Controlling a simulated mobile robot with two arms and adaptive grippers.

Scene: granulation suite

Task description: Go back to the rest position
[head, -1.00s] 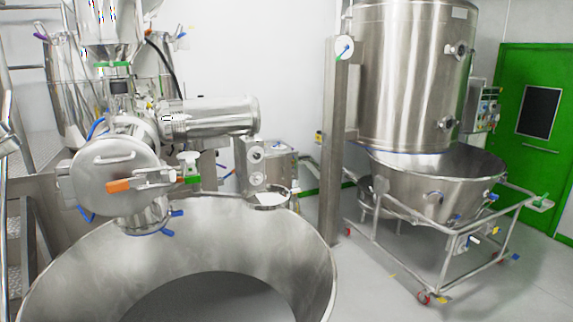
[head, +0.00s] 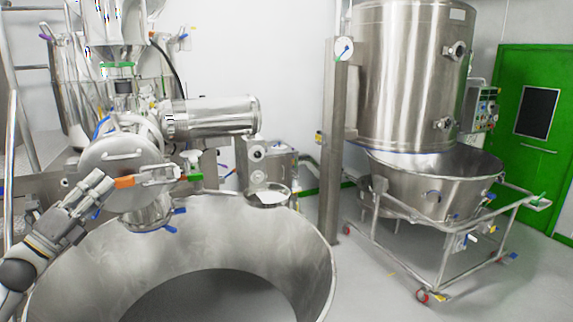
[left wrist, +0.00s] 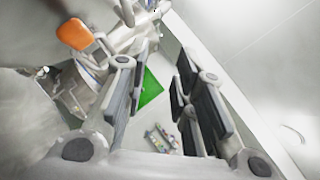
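My left gripper (head: 102,186) comes in from the lower left in the head view, over the rim of the large steel bowl (head: 290,245). Its fingers appear just left of the orange handle (head: 125,182) on the front of the round steel cover (head: 110,155). In the left wrist view the gripper (left wrist: 165,85) is open, with an empty gap between its pads. The orange handle (left wrist: 75,33) shows there at upper left, outside the fingers. My right gripper is in neither view.
A tall steel vessel (head: 405,75) stands right of centre above a wheeled frame carrying a conical bowl (head: 435,180). A steel post (head: 330,150) stands beside it. A green door (head: 535,150) is at far right.

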